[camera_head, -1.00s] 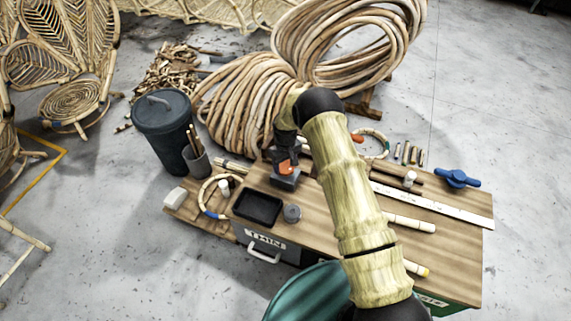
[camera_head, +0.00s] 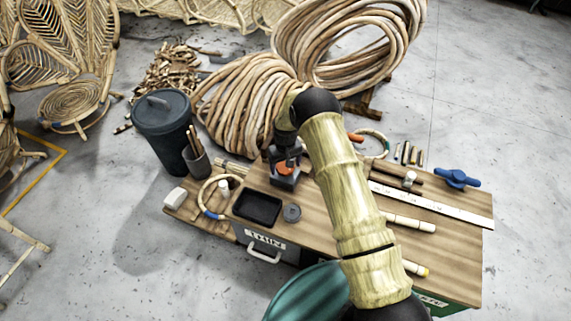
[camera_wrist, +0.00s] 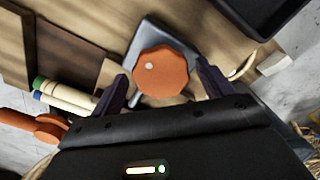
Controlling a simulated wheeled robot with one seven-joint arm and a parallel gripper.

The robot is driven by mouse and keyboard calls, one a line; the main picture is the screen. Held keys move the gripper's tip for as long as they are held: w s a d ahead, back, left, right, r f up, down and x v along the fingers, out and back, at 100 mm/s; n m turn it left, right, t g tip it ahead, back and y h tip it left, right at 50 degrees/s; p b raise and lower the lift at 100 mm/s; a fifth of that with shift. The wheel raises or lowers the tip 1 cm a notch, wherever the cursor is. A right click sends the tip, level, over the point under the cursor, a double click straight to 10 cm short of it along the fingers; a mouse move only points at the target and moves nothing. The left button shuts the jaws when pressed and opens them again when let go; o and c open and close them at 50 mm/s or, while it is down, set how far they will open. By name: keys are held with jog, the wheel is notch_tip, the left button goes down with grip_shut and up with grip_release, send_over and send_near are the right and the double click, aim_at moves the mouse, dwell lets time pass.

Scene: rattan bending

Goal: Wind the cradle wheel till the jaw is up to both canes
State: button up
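The orange cradle wheel (camera_wrist: 160,75), scalloped with a pale dot on its face, sits on a grey cradle block (camera_wrist: 150,38). In the head view the wheel (camera_head: 284,168) shows below my gripper (camera_head: 286,152) on the bench. In the wrist view my gripper (camera_wrist: 161,70) is open, with one dark finger on each side of the wheel and small gaps beside it. Two pale canes with green and blue ends (camera_wrist: 62,95) lie left of the wheel in that view. The jaw and its distance from the canes cannot be made out.
A dark bin (camera_head: 163,125) and coiled rattan (camera_head: 240,95) stand close behind.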

notch_tip(320, 180, up, 17)
jog(key=p, duration=0.2)
jog(key=shift+r, duration=0.15)
dwell(0.5)
dwell(0.3)
jog(key=s+d+r+m+t, duration=0.1)
jog(key=s+d+r+m, duration=0.1)
jog(key=s+d+r, duration=0.95)
jog(key=s+d+r+m+t, duration=0.1)
jog(key=s+d+r, duration=0.15)
jog(key=s, duration=0.55)
jog(key=s+d+r+m+t, duration=0.15)
jog(key=s+d, duration=0.25)
jog(key=s, duration=0.4)
notch_tip(320, 180, up, 22)
jog(key=p, duration=2.2)
jog(key=shift+g, duration=0.45)
